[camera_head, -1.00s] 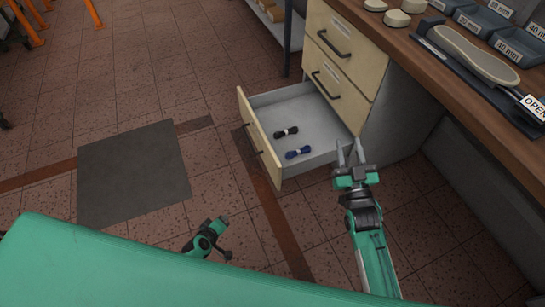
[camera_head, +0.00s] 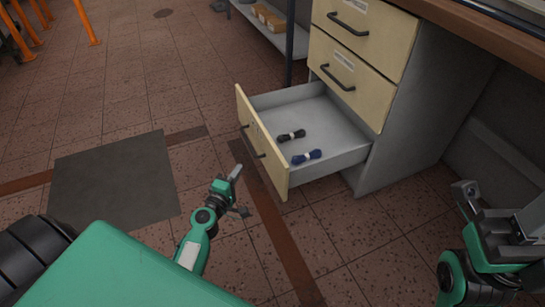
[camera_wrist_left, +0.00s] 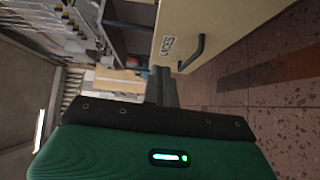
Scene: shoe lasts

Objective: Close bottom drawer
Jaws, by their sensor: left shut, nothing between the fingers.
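The bottom drawer (camera_head: 270,150) of the cream-fronted cabinet is pulled well out in the head view. Its front has a dark bar handle (camera_head: 252,141). A black lace bundle (camera_head: 291,136) and a blue one (camera_head: 307,156) lie inside. My left gripper (camera_head: 237,171) is shut and empty, in front of the drawer face in the picture, below its handle. In the left wrist view its closed fingers (camera_wrist_left: 161,86) show beside the cream drawer front (camera_wrist_left: 215,25), with the handle (camera_wrist_left: 190,54) and a label; contact cannot be told.
Two upper drawers (camera_head: 362,70) are shut above the open one. The desktop (camera_head: 490,35) extends right. A shelf (camera_head: 265,22) with boxes stands behind. A dark floor mat (camera_head: 115,185) lies left. Tiled floor in front of the drawer is mostly clear.

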